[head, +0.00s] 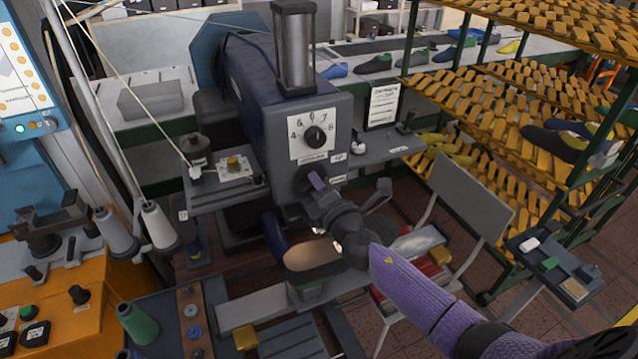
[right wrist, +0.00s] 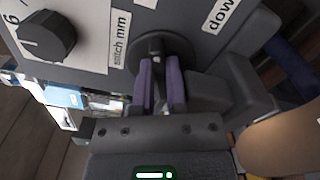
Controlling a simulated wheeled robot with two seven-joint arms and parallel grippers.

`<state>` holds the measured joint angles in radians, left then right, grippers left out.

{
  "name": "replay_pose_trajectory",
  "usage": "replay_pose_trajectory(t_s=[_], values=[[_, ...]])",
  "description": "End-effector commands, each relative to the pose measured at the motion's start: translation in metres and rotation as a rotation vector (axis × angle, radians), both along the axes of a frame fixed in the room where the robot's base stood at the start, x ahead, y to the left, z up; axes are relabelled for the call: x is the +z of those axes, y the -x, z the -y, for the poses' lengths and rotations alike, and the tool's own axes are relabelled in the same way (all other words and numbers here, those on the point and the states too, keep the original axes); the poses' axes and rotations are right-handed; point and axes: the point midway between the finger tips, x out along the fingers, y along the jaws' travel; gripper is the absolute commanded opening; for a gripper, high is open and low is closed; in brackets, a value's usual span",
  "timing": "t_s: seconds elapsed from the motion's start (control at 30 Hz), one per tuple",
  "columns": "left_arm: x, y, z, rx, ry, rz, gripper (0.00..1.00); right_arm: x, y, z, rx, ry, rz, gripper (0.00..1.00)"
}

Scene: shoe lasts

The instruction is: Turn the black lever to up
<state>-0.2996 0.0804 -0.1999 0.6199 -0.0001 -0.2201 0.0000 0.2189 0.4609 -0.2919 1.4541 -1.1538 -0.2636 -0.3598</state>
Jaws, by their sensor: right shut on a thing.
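The black lever sits on a round dark hub (right wrist: 162,46) on the front of the dark machine head (head: 335,125), below the stitch dial. My right gripper (head: 314,180) reaches up to it from the lower right. In the right wrist view its two purple fingers (right wrist: 160,85) are close together, shut on the lever, with a dark strip of it between them. The fingers and wrist hide most of the lever, so its exact angle is hard to tell. A white label reading "dow…" (right wrist: 228,14) is beside the hub, partly cut off. My left gripper is out of view.
The numbered stitch dial (head: 315,136) is just above the lever. A tan shoe sole (head: 313,254) lies below, close to my right wrist. A grey chair (head: 460,215) and a rack of wooden slats (head: 510,100) stand to the right. Thread cones (head: 158,224) stand at left.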

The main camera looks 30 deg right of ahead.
Motion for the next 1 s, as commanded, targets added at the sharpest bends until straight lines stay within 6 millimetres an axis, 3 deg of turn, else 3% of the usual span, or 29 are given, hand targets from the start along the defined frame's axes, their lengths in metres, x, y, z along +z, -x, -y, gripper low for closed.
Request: replay_pose_trajectory(t_s=[0.4,0.93,0.97,1.0], values=[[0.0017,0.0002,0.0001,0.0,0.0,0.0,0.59,0.0008,0.0,-0.0003,0.0,0.164,-0.01,0.0],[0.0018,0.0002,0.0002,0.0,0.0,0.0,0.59,0.0006,0.0,-0.0003,-0.001,0.184,-0.011,0.0],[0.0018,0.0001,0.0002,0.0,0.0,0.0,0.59,0.0006,0.0001,-0.0004,-0.001,0.184,-0.011,0.23],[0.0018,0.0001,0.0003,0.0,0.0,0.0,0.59,0.0006,0.0001,-0.0004,-0.001,0.184,-0.011,0.31]])
